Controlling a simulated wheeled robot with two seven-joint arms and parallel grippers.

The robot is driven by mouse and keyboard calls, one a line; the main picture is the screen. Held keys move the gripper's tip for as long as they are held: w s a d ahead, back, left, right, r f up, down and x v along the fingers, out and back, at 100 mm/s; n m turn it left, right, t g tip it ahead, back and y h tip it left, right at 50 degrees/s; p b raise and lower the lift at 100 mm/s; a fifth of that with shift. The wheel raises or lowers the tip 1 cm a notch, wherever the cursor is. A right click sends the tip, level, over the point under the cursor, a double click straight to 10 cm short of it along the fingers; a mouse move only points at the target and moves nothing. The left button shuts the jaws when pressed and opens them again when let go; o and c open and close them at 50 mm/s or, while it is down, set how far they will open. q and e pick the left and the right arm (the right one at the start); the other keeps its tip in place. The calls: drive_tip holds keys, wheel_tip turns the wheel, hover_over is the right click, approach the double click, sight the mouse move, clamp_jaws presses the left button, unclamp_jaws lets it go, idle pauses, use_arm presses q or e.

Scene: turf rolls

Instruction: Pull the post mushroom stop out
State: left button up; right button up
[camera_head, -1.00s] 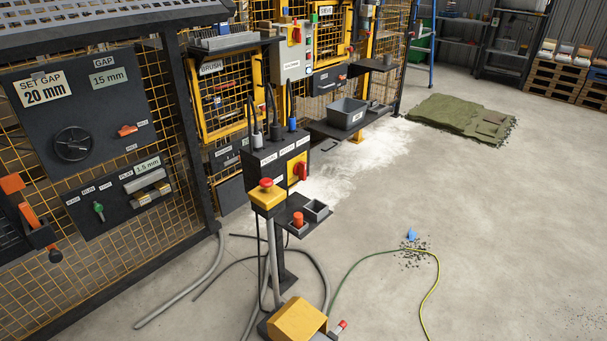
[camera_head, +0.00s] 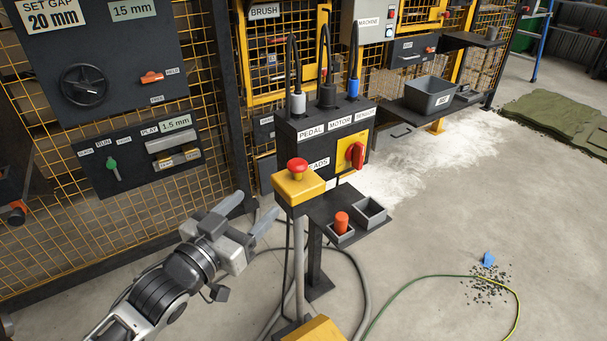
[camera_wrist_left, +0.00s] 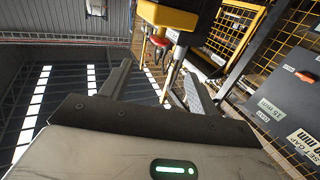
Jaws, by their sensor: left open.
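The post mushroom stop is a red button (camera_head: 297,165) on top of a yellow box (camera_head: 299,188) fixed to the dark post. My left gripper (camera_head: 248,210) is open and empty, to the left of and a little below the yellow box, with its fingers pointing up and right towards it. In the left wrist view, the red button (camera_wrist_left: 160,41) and yellow box (camera_wrist_left: 166,16) show beyond the open fingers (camera_wrist_left: 157,70), upside down. No finger appears to touch the button. My right gripper is not in view.
Behind the button stands a dark box with three plugged cables (camera_head: 325,125) and a red rotary switch (camera_head: 357,155). A shelf to the right holds an orange-red cylinder (camera_head: 341,222) in a cup and an empty cup (camera_head: 370,212). Panels on mesh fencing (camera_head: 60,235) stand to the left.

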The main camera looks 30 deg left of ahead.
sight(291, 170)
use_arm(q)
drive_tip(key=w, duration=0.5)
drive_tip(key=w+d, duration=0.1)
drive_tip(key=w, duration=0.9)
drive_tip(key=shift+w+d, duration=0.15)
drive_tip(key=shift+w, duration=0.2)
